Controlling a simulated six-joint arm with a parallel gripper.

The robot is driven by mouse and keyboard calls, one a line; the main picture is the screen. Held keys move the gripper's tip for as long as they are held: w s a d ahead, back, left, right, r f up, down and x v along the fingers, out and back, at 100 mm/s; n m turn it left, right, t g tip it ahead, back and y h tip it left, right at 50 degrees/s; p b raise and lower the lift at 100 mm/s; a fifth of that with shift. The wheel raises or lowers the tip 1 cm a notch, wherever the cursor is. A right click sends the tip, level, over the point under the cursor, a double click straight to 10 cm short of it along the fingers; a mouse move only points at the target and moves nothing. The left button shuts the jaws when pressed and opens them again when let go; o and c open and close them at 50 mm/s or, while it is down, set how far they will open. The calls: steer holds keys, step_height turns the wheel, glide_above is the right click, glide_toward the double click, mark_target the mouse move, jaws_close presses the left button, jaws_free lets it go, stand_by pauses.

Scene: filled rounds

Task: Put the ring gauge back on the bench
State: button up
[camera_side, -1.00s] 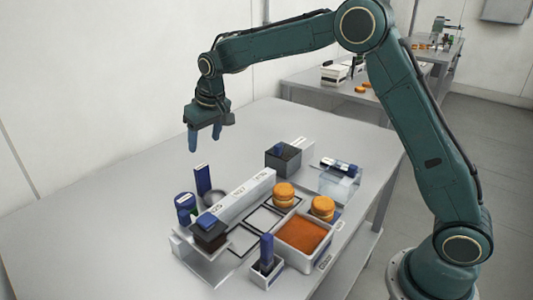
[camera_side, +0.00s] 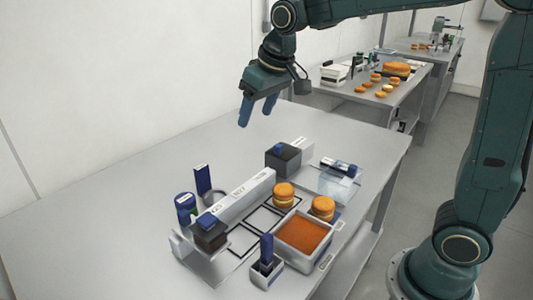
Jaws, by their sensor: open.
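A dark grey ring (camera_side: 215,196), which looks like the ring gauge, lies on the bench (camera_side: 90,225) behind the long white rail. It is beside an upright blue block, and the rail hides part of it. My gripper (camera_side: 257,113) hangs above the back of the bench, up and to the right of the ring. Its two blue fingers are apart with nothing between them. The gripper is clear of the ring and everything else on the bench.
The white rail (camera_side: 247,194) stands beside a marked grid. Round orange-topped pieces (camera_side: 284,190), an orange-filled tray (camera_side: 301,233), dark blocks (camera_side: 283,158) and a blue-handled tool (camera_side: 267,250) crowd the bench's right half. The left half is clear.

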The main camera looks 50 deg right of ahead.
steer(key=s+d+f, duration=0.1)
steer(key=s, duration=1.1)
steer(key=s+f+t, duration=0.1)
steer(key=s, duration=1.1)
steer(key=shift+s+d+f, duration=0.25)
steer(key=shift+d+f, duration=0.05)
steer(key=shift+d, duration=0.1)
